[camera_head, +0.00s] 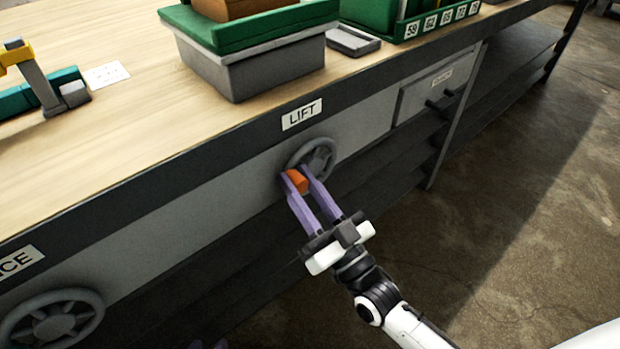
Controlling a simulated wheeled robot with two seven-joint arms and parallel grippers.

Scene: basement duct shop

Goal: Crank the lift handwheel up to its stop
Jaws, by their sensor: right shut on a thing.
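The lift handwheel (323,152) is a grey spoked wheel on the bench's front panel, below the LIFT label (302,114). Its orange crank knob (297,181) is at the wheel's lower left. My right gripper (296,177) has its purple fingers on either side of the knob and is shut on it. The fingers hide part of the wheel's lower rim. Only the tips of my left gripper (209,344) show at the bottom edge, well away from the lift wheel; its opening cannot be made out.
A second grey handwheel (52,318) is at the lower left, under a partly cut-off label. A drawer (425,92) with dark handles is right of the lift wheel. A grey box with a green lid (250,68) stands on the bench top (130,130). Open floor lies at right.

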